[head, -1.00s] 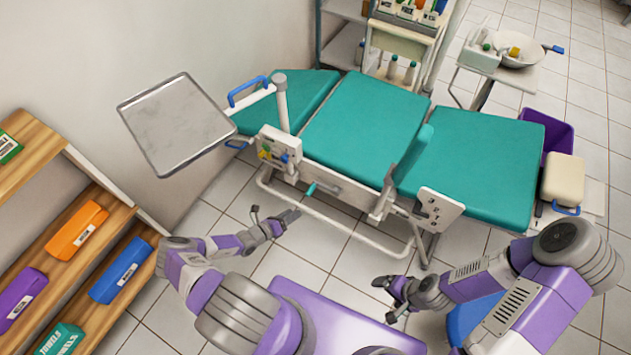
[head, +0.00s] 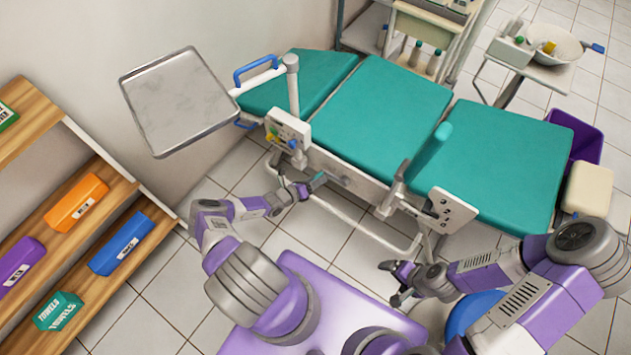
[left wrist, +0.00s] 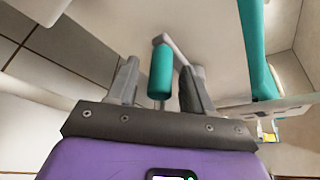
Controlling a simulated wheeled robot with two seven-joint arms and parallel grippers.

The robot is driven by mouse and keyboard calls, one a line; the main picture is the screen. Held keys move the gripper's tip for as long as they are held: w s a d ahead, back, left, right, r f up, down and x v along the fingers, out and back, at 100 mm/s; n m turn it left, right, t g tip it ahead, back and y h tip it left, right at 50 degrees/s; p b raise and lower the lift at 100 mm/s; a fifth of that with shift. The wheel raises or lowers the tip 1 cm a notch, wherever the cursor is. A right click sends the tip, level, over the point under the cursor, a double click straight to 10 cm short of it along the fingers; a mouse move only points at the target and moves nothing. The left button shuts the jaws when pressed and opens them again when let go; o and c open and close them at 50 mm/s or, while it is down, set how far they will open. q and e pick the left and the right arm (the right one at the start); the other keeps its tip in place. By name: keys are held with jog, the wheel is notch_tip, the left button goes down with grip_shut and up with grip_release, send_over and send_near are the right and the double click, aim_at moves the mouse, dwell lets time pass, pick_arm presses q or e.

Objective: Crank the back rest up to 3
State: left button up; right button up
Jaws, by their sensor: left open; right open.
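The crank has a teal handle (left wrist: 161,72) on a grey metal arm (left wrist: 178,47), seen in the left wrist view. My left gripper (left wrist: 157,85) is open with the handle between its two fingers; I cannot tell whether they touch it. In the head view my left gripper (head: 309,187) is at the near side of the chair and partly hides the crank. The chair has teal padded sections (head: 381,118); which marking the back rest stands at cannot be read. My right gripper (head: 395,283) is open and empty, low in front of the chair.
A white control box (head: 288,128) and a white plate with holes (head: 452,209) are on the chair's near side. A metal tray (head: 178,101) hangs at the left. A wooden shelf (head: 108,205) stands at left. A purple bin (head: 575,138) is at right.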

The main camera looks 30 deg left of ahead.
pick_arm(q)
grip_shut()
dwell(0.5)
